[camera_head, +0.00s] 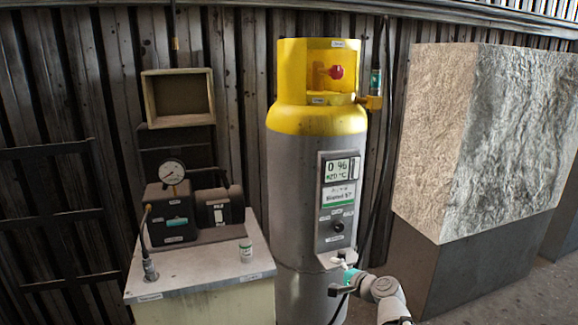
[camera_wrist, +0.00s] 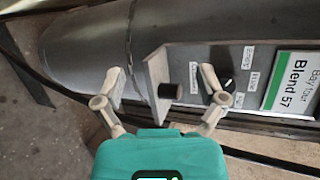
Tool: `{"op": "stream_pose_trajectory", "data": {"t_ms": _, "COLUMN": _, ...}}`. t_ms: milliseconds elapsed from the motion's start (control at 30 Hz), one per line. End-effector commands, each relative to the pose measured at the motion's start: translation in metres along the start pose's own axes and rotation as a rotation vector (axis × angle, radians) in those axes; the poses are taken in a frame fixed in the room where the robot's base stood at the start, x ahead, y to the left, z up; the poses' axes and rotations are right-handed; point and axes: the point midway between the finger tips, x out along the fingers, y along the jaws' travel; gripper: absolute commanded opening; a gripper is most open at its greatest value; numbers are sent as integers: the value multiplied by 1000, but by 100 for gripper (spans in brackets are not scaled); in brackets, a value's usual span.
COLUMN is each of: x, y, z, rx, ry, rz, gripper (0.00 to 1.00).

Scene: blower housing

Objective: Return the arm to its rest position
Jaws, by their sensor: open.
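My gripper (camera_head: 341,266) is at the lower middle of the head view, in front of the lower part of the grey cylinder's control panel (camera_head: 337,205). My arm comes in from the bottom right. In the wrist view my gripper (camera_wrist: 163,80) has its two pale fingers spread apart and holds nothing. A short dark knob (camera_wrist: 172,92) on a grey bracket (camera_wrist: 158,75) shows between the fingers. I cannot tell whether a finger touches the bracket.
The grey cylinder with a yellow top (camera_head: 316,118) stands close to my gripper. A large stone-like block (camera_head: 490,140) on a dark base is at right. Bare floor lies at lower right.

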Motion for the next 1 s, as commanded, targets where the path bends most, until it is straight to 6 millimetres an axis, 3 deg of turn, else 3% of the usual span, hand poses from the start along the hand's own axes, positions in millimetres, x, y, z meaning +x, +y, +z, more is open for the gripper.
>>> {"op": "stream_pose_trajectory", "data": {"t_ms": 267, "x": 0, "y": 66, "z": 30, "rx": -382, "ry": -138, "rz": 351, "gripper": 90}}
{"op": "stream_pose_trajectory", "data": {"t_ms": 600, "x": -36, "y": 138, "z": 37, "rx": -759, "ry": -326, "rz": 805, "gripper": 90}}
{"op": "stream_pose_trajectory", "data": {"t_ms": 1000, "x": -78, "y": 168, "z": 29, "rx": -941, "ry": -458, "rz": 1130, "gripper": 90}}
